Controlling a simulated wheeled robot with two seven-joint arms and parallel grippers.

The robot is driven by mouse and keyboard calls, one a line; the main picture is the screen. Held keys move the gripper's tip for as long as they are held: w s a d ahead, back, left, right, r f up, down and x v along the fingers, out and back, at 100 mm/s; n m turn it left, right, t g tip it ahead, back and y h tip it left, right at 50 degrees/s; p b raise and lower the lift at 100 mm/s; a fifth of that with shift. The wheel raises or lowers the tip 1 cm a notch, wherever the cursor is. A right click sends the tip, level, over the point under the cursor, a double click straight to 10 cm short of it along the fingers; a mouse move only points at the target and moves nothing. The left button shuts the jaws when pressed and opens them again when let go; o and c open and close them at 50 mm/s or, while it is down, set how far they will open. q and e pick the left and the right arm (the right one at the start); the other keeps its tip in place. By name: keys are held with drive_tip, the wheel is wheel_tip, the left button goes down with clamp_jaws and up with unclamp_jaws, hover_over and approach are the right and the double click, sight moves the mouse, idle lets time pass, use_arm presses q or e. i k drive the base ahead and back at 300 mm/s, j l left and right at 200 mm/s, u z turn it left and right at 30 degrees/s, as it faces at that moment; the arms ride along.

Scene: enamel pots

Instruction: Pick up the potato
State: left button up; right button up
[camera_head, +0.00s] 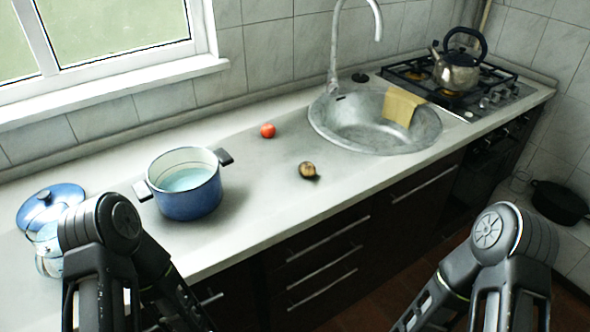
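A small brown potato (307,169) lies on the pale countertop (262,205), right of the blue pot and in front of the sink. Nothing touches it. My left arm shows at the lower left, in front of the counter, and my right arm shows at the lower right. Both arms bend down out of the picture. Neither gripper's fingers can be seen, so what they hold is hidden.
A blue enamel pot (187,196) without its lid stands left of the potato. A red tomato (267,130) lies behind it. The sink (330,128) has a yellow cloth (402,107) on its rim. A blue lid (50,202) lies far left. A kettle (457,70) stands on the stove.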

sight(307, 168)
drive_tip(key=u, duration=1.7)
drive_tip(key=k+l, duration=0.15)
drive_tip(key=k, duration=0.4)
drive_tip(key=k+l, duration=0.15)
drive_tip(key=k, duration=0.4)
drive_tip(key=u, duration=0.05)
